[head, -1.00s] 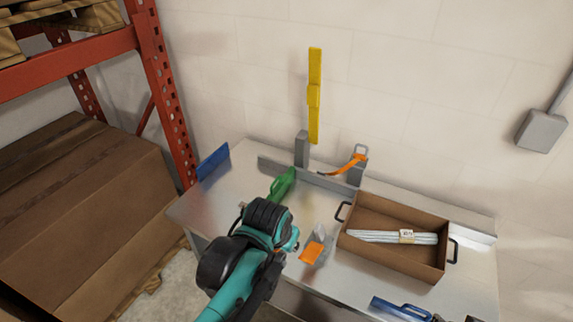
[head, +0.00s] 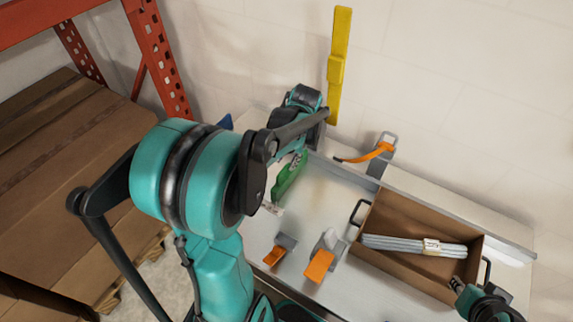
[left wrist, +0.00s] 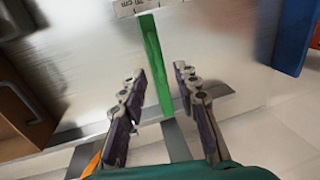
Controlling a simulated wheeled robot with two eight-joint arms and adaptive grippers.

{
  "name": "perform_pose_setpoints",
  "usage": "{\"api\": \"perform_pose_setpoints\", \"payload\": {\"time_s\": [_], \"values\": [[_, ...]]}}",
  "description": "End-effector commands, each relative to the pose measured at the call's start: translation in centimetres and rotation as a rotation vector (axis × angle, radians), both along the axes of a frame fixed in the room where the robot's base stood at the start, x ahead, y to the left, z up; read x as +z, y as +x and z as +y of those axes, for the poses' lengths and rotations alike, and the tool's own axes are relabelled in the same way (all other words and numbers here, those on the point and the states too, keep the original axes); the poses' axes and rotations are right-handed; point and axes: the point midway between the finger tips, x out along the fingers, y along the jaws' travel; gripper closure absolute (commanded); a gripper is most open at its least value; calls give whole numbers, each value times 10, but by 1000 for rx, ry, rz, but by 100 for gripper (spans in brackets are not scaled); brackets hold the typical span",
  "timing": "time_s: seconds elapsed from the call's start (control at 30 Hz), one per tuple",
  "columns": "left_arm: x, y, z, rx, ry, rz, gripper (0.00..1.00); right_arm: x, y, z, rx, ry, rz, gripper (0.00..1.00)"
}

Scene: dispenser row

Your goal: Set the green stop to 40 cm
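The green stop (head: 288,178) is a long green piece on the metal bench, partly covered by my left arm in the head view. In the left wrist view the green stop (left wrist: 157,65) lies between the two fingers of my left gripper (left wrist: 158,76), which are open with a gap on both sides. A white scale strip (left wrist: 137,6) with printed numbers and "cm" lies at its far end; the full reading is not clear.
A brown box (head: 385,264) with pale rods (head: 415,245) stands on the right of the bench. Two orange-tipped grey pieces (head: 318,266) lie near the front edge. A yellow upright bar (head: 337,65) and an orange strap (head: 370,154) are at the back.

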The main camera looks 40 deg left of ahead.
Motion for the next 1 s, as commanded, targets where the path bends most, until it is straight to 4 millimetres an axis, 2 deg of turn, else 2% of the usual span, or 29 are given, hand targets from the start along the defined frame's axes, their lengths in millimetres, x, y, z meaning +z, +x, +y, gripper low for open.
{"api": "perform_pose_setpoints", "payload": {"time_s": [0.03,0.2,0.57,0.67,0.7,0.9,1.0], "values": [[-11,0,2,1,0,0,69,-6,0,0,0,0,0,71],[-30,0,5,-1,0,-1,69,-13,0,0,0,0,0,71],[-34,-1,6,-1,0,-1,69,-13,0,0,0,0,0,71],[-34,-1,6,-1,0,-1,96,-13,0,0,0,0,0,71],[-34,-1,6,-1,0,-1,100,-13,0,0,0,0,0,71],[-34,-1,7,-1,0,-1,100,-13,0,0,0,0,0,71],[-33,-2,18,3,1,0,100,-12,0,0,0,0,0,71]]}}
